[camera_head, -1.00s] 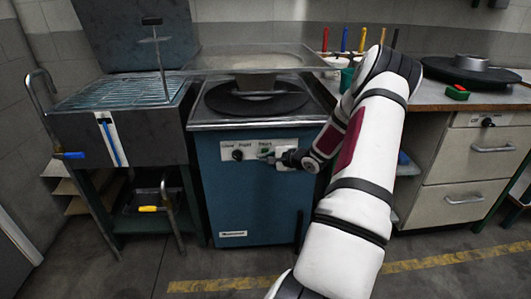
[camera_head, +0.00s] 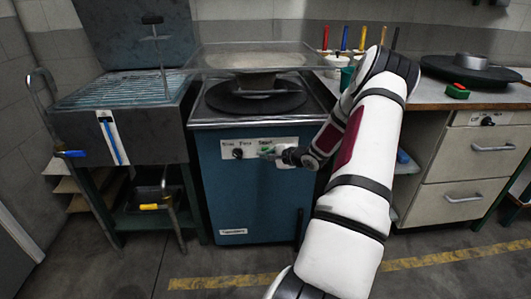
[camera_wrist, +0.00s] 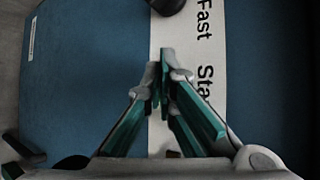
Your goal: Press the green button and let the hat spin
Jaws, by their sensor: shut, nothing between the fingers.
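The blue machine (camera_head: 245,195) has a white label panel (camera_head: 238,143) with a dark knob (camera_head: 238,154) at its left. A wide black hat-like disc (camera_head: 232,102) lies on top; its upper part shows through a clear sheet. I cannot tell whether it is turning. My gripper (camera_head: 268,152) is at the right part of the panel, its fingers closed and empty. In the wrist view the teal fingertips (camera_wrist: 164,78) are together over the white panel (camera_wrist: 208,65), beside the "Sta..." lettering. I cannot make out the green button apart from the green fingers. Contact is unclear.
A clear sheet (camera_head: 245,58) sits above the machine. A metal basin with a blue grid (camera_head: 120,90) stands left. A bench with drawers (camera_head: 470,178) stands right, with another black disc (camera_head: 440,70) and a green-and-red block (camera_head: 457,91). The floor in front is open.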

